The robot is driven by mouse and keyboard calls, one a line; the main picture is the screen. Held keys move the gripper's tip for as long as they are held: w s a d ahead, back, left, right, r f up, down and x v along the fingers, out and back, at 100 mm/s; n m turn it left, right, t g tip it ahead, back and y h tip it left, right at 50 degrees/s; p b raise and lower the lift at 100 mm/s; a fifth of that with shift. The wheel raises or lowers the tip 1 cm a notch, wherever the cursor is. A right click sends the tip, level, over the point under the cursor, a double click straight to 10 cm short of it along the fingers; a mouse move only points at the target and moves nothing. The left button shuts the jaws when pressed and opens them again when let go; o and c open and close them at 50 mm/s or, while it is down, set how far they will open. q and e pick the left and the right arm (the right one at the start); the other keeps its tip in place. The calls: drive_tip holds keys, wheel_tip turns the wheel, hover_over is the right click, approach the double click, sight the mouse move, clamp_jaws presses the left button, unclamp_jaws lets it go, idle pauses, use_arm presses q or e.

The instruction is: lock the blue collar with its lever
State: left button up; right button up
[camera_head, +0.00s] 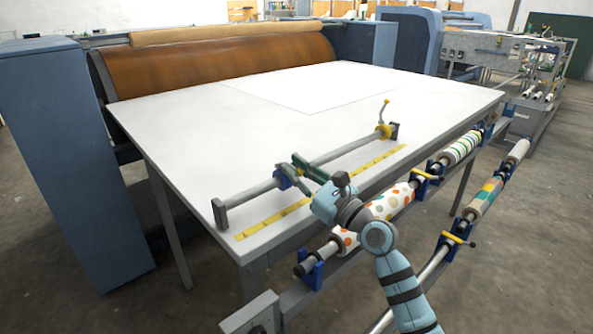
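The blue collar (284,178) sits on a grey rod (335,153) held between end brackets near the table's front edge. It is toward the rod's left part. My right gripper (294,167) is right at the collar, its dark green fingers over and beside it. The fingers cover part of the collar, and its lever cannot be made out. Whether the fingers touch the collar or lever is too small to tell. My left gripper is not in view.
A yellow collar (384,131) with an upright lever (382,112) is at the rod's right end. A yellow ruler strip (330,190) lies in front of the rod. Patterned rolls (392,201) hang on racks before the white table (215,135). The tabletop behind the rod is clear.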

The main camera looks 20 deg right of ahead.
drive_tip(key=shift+o, duration=1.1)
drive_tip(key=shift+s, duration=0.15)
drive_tip(key=v, duration=1.1)
drive_tip(key=shift+s+d, duration=0.2)
drive_tip(key=shift+s, duration=0.05)
drive_tip(key=shift+f, duration=0.15)
